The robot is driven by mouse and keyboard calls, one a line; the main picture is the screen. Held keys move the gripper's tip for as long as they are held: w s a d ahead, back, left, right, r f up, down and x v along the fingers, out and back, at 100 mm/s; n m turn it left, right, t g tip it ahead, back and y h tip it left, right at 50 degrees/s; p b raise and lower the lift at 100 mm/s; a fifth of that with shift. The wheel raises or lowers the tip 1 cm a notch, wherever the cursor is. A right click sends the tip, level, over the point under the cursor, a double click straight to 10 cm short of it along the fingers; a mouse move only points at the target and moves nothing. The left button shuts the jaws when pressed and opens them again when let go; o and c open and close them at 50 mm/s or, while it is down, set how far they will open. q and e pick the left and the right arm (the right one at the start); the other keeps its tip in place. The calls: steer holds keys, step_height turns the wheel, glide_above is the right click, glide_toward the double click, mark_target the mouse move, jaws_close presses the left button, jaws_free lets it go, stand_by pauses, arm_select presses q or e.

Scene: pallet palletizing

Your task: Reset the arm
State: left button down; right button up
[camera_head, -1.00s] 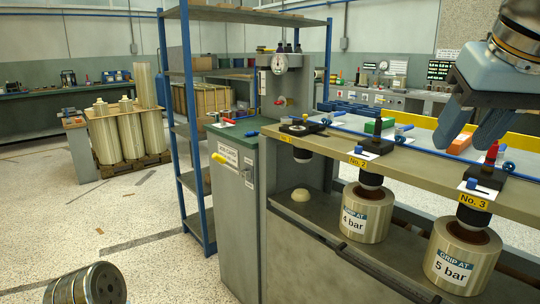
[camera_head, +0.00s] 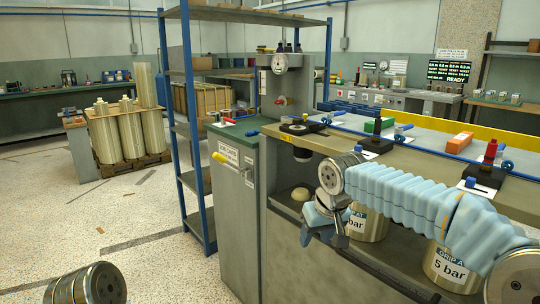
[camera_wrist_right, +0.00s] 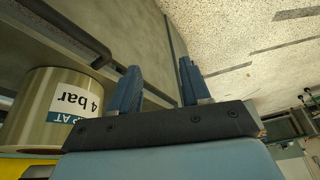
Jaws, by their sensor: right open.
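My right arm reaches in from the right in a pale blue sleeve. My right gripper (camera_head: 323,238) hangs in front of the bench's lower shelf, left of the roll marked 4 bar (camera_head: 369,224), which the arm partly hides. In the right wrist view the two dark blue fingers (camera_wrist_right: 158,88) stand apart with nothing between them. The 4 bar roll also shows at the left of that view (camera_wrist_right: 40,120). The roll marked 5 bar (camera_head: 452,268) is partly covered by my arm. My left gripper is not in view.
The bench top (camera_head: 412,165) carries clamp fixtures, a green block (camera_head: 380,126) and an orange block (camera_head: 461,141). A grey cabinet (camera_head: 232,240) and a blue shelf rack (camera_head: 190,130) stand to the left. A pallet of rolls (camera_head: 125,130) stands further back.

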steer(key=s+a+f+m+g+y, duration=0.1)
steer(key=s+f, duration=0.2)
steer(key=f, duration=1.2)
steer(key=s+a+f+g+y, duration=0.15)
steer(key=s+f, duration=0.25)
steer(key=f, duration=1.1)
steer(key=s+d+f+m, duration=0.1)
steer(key=s+f+m, duration=0.1)
steer(key=s+f, duration=0.5)
steer(key=s+d+f+m, duration=0.1)
steer(key=s+f+m, duration=0.1)
steer(key=s+f, duration=0.5)
steer(key=s, duration=0.5)
steer(key=shift+s+d+f+g, duration=0.2)
steer(key=shift+s+f+g, duration=0.15)
steer(key=shift+f, duration=0.05)
